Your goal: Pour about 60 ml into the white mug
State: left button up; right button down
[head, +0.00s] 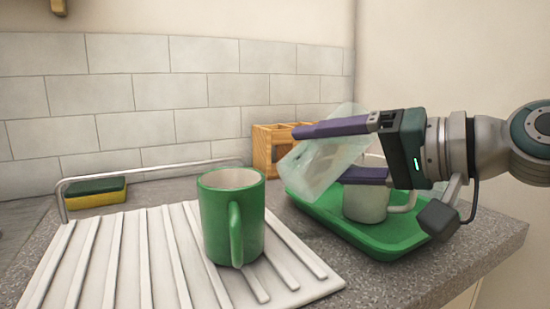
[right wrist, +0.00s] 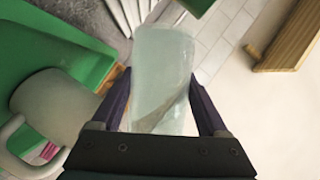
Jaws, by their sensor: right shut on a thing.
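The white mug (head: 365,204) stands upright in a green tray (head: 400,243), its handle to the right; it also shows at the left of the right wrist view (right wrist: 50,105). My right gripper (head: 318,153) is shut on a translucent, pale green container (head: 313,165), also in the right wrist view (right wrist: 163,62). The container is strongly tilted and held above the tray's left part, beside and above the white mug. A slanting line inside it may be liquid. I see no stream, and the mug's inside is mostly hidden by the gripper. My left gripper is not in view.
A green mug (head: 213,222) stands on a white ribbed drainboard (head: 115,262) left of the tray. A wooden rack (head: 262,150) stands behind the container. A green and yellow sponge (head: 95,192) lies at the back left, beside a metal rail (head: 150,174). Grey speckled counter (head: 440,277) is free at front right.

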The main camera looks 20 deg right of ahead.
jog(key=shift+d+r, duration=0.2)
dwell(0.5)
jog(key=shift+r+m, duration=0.25)
jog(key=shift+m, duration=0.25)
dwell(0.3)
jog(key=shift+r+m+t+y, duration=0.2)
jog(key=shift+m+t+y, duration=0.1)
dwell(0.5)
